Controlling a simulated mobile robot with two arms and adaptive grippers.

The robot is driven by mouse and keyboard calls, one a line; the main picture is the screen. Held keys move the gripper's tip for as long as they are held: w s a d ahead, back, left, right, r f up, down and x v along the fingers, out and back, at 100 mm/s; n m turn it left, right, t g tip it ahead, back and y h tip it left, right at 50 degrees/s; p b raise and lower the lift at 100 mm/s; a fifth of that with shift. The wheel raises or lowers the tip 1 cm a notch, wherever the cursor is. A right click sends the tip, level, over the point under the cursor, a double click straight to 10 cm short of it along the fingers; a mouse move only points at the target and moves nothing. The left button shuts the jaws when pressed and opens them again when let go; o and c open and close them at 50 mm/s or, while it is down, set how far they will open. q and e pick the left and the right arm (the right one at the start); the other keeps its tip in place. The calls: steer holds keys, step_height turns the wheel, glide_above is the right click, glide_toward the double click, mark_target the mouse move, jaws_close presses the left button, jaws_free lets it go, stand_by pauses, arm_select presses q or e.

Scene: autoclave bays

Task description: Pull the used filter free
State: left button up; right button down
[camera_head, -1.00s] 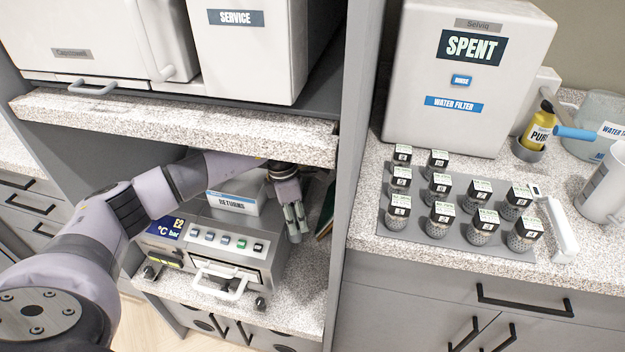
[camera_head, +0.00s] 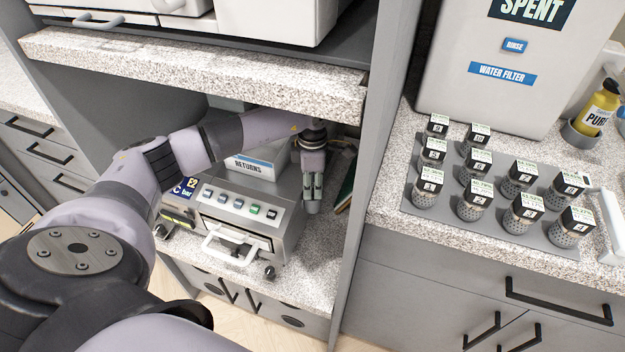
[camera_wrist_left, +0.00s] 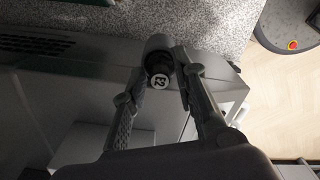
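The used filter shows in the left wrist view as a round black cap marked E2 (camera_wrist_left: 159,80), at the near end of a short grey cylinder on the machine's side. My left gripper (camera_wrist_left: 160,72) has one finger on each side of the cap. The fingers look apart with narrow gaps, though contact is hard to judge. In the head view my left gripper (camera_head: 312,188) points down at the right side of the grey steriliser (camera_head: 262,185), under the shelf. My right gripper is not in view.
The speckled shelf (camera_head: 190,75) lies just above my left arm. A cabinet wall (camera_head: 372,150) stands close to the right of the gripper. A RETURNS box (camera_head: 250,165) sits on the machine. A grey tray (camera_head: 418,205) with several labelled filters lies on the right counter.

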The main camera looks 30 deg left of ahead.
arm_select(q)
steer(key=shift+c, duration=1.2)
jaws_close()
steer(key=shift+r+p, duration=2.35)
steer(key=shift+r, duration=1.2)
